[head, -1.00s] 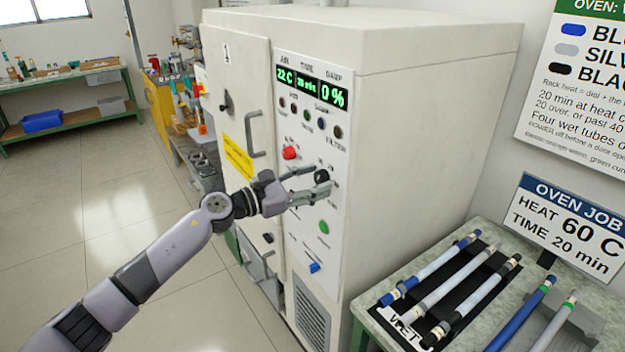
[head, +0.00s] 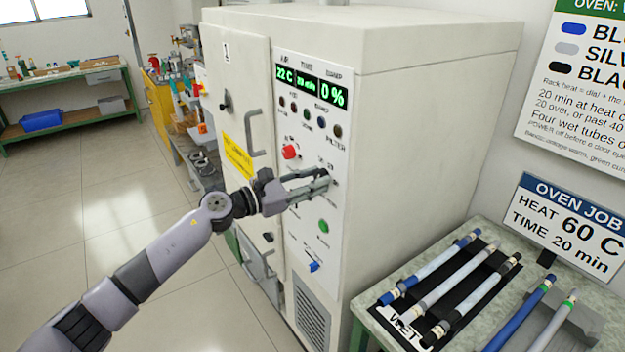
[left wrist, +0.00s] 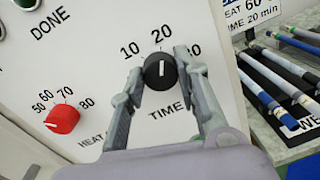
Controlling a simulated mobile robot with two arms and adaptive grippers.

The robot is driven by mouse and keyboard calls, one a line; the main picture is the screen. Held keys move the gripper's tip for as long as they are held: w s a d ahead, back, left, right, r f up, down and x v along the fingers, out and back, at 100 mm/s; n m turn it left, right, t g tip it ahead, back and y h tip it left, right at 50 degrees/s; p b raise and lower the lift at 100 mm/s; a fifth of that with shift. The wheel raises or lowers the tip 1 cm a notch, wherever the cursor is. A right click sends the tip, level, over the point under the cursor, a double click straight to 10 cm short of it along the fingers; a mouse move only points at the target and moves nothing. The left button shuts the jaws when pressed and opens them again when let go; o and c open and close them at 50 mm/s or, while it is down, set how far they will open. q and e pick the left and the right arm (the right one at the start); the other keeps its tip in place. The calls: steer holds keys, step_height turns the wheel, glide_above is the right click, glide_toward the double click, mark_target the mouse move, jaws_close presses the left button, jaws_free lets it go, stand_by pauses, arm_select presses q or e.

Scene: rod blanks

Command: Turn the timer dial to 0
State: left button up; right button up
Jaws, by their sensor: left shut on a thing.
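The black timer dial (left wrist: 160,71) is on the oven's front panel, marked TIME, with 10, 20 and a partly hidden 30 around it. Its white pointer line points up toward 20. My left gripper (left wrist: 161,75) is shut on the dial, one finger on each side; in the head view the gripper (head: 328,178) reaches the panel and mostly hides the dial. The oven's TIME display (head: 307,83) appears to read 20 min. The 0 mark is not visible. My right gripper is not in view.
A red heat knob (left wrist: 62,119) sits left of the dial, its pointer near 50. A green button (head: 324,227) and a blue switch (head: 314,267) are lower on the panel. A bench with rods on a black rack (head: 462,290) stands right of the oven.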

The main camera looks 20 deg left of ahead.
arm_select(q)
steer(key=n+p, duration=0.3)
steer(key=n, duration=0.8)
steer(key=shift+n+t, duration=0.3)
steer(key=shift+n, duration=0.1)
steer(key=n+p, duration=0.3)
steer(key=n, duration=0.3)
steer(key=shift+n+p, duration=0.35)
steer(key=shift+n, duration=0.05)
steer(key=shift+f+n+t+y+p, duration=0.1)
steer(key=shift+n+t+y+p, duration=0.3)
steer(key=shift+n+p, duration=1.9)
steer(key=shift+n+b, duration=0.65)
steer(key=shift+n, duration=0.25)
